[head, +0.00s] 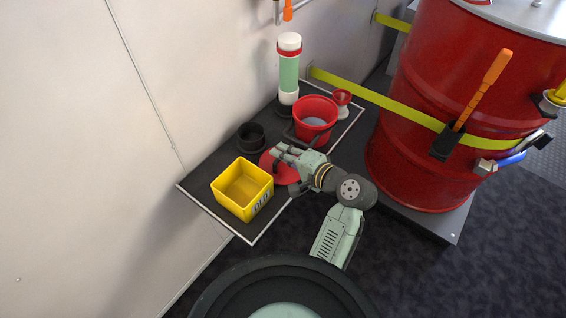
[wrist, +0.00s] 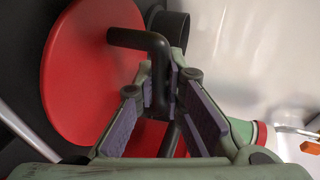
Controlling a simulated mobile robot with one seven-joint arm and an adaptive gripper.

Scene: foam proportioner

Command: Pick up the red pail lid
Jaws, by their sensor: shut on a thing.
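The red pail lid (head: 285,177) is a round disc with a bent black handle (wrist: 150,40). In the head view it is between the yellow box and the red pail, partly covered by my gripper (head: 278,153). In the wrist view the lid's flat red face (wrist: 85,65) fills the left side. My gripper (wrist: 162,88) is shut on the black handle, which passes between its finger pads. I cannot tell whether the lid touches the tray or hangs just above it. The red pail (head: 315,112) stands open just behind my gripper.
The dark tray (head: 240,226) also holds a yellow box (head: 228,200), a black cup (head: 251,136), a green-and-white cylinder (head: 289,72) and a small red-and-white cup (head: 342,103). A large red drum (head: 415,140) stands close on the right. A pale wall (head: 80,140) bounds the left.

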